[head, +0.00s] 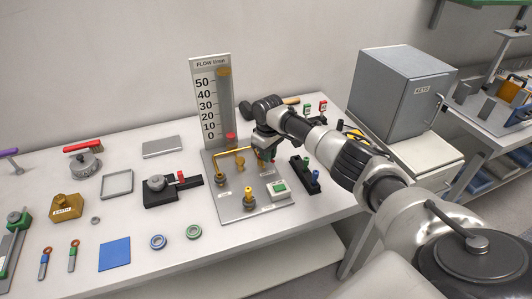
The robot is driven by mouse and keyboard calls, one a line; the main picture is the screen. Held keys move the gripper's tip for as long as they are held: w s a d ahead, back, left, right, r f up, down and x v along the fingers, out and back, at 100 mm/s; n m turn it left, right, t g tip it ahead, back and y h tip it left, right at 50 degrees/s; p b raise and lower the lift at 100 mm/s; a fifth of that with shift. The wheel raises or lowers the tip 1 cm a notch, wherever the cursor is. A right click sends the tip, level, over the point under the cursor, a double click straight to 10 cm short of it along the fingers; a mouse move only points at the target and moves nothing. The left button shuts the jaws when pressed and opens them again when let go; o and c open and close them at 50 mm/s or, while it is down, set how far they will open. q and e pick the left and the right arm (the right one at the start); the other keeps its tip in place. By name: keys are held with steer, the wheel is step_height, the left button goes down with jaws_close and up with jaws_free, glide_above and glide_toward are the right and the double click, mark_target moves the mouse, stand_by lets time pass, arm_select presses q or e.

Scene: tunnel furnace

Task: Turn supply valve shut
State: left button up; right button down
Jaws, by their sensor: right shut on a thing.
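The flow panel (228,208) is a grey plate on the white table, with brass pipework (229,157) and a brass fitting (249,197) at its front. A tall flow gauge (205,100) marked from 0 to 50 stands behind it, with a red piece near the 0 mark. My right gripper (264,156) reaches in from the right and points down at the panel's back right. It is shut on the supply valve there, whose handle is mostly hidden by the fingers. My left gripper is not in view.
A white box with a green face (279,187) sits on the panel's front right. A black holder (305,178) with green and blue pieces stands just right. A grey cabinet (395,95) stands farther right. Loose tools and parts, including a blue square (115,254), lie left.

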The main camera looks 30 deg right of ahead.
steer(key=n, duration=0.3)
steer(key=shift+w+d, duration=0.2)
steer(key=shift+d, duration=0.15)
steer(key=n, duration=0.2)
steer(key=shift+w+d+n+b, duration=0.2)
steer(key=shift+d+n+b, duration=0.1)
steer(key=shift+d+b, duration=0.1)
steer(key=n, duration=0.1)
steer(key=n+b, duration=0.1)
steer(key=w+n, duration=0.1)
steer(key=n, duration=0.1)
steer(key=shift+d+b, duration=0.25)
steer(key=shift+b, duration=0.05)
steer(key=shift+w+d+n+b, duration=0.15)
steer(key=shift+n+b, duration=0.1)
steer(key=shift+n, duration=0.45)
steer(key=shift+w+a+n+b, duration=0.15)
steer(key=shift+n+b, duration=0.1)
steer(key=shift+n, duration=0.45)
steer(key=shift+d, duration=0.1)
steer(key=c, duration=1.2)
jaws_free()
steer(key=shift+o, duration=0.2)
steer(key=shift+r, duration=0.1)
